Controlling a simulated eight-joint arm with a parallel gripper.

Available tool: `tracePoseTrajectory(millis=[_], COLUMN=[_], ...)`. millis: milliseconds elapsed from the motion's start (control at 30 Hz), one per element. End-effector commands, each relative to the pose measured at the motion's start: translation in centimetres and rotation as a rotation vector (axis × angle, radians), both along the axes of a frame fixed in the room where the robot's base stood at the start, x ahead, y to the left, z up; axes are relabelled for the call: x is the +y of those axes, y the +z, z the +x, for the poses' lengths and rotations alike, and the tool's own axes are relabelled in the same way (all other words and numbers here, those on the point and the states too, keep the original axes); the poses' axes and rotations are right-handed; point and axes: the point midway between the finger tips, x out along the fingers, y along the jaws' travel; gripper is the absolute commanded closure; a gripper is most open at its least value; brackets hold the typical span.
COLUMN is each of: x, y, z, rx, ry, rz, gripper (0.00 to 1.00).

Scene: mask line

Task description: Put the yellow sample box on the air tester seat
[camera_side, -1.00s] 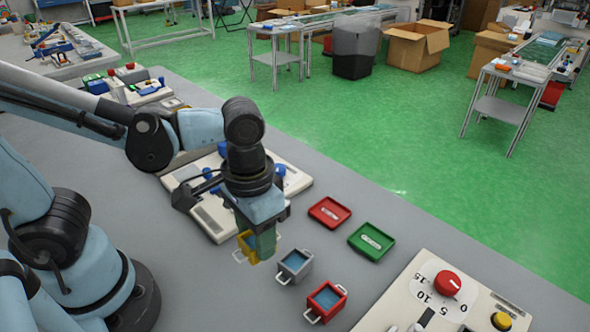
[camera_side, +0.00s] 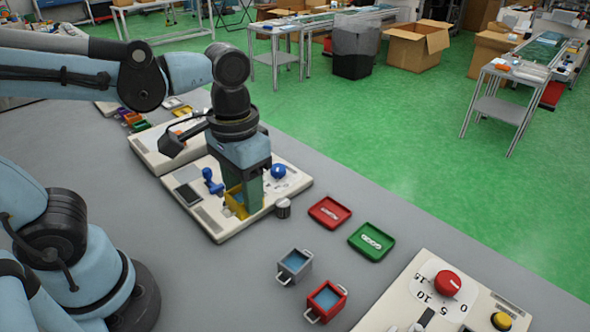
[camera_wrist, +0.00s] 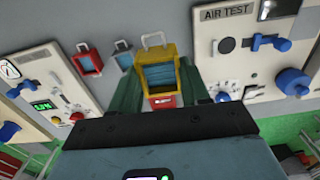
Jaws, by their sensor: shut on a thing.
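The yellow sample box (camera_side: 235,204) is held between the green fingers of my gripper (camera_side: 247,192), over the air tester (camera_side: 213,218) panel in the side view. In the wrist view the yellow box (camera_wrist: 158,75) is upright with its wire handle, between the two green fingers of my gripper (camera_wrist: 158,92). The air tester (camera_wrist: 235,70) with its AIR TEST label is at the right there. The seat is hidden or cannot be made out, and I cannot tell whether the box touches the panel.
The air tester has a blue lever (camera_side: 211,181) and a blue knob (camera_side: 278,171) near the gripper. A grey box (camera_side: 294,264) and a red box (camera_side: 325,302) stand on the bench. A red tray (camera_side: 329,212) and a green tray (camera_side: 371,242) lie to the right.

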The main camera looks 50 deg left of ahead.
Motion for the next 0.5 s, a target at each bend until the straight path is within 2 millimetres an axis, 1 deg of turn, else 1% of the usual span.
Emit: tracePoseTrajectory(millis=[33,167,267,367,500], x=[0.8,1.9,2.9,4.4,7.2], y=[0.2,0.3,0.0,-1.0,-2.8], z=[0.3,0.7,1.0,1.5,2.4], rx=[0.0,0.0,0.0,0.0,0.0], ry=[0.011,0.014,0.017,0.021,0.022], rz=[0.0,0.0,0.0,0.0,0.0], gripper=[0.84,0.84,0.84,0.84,0.84])
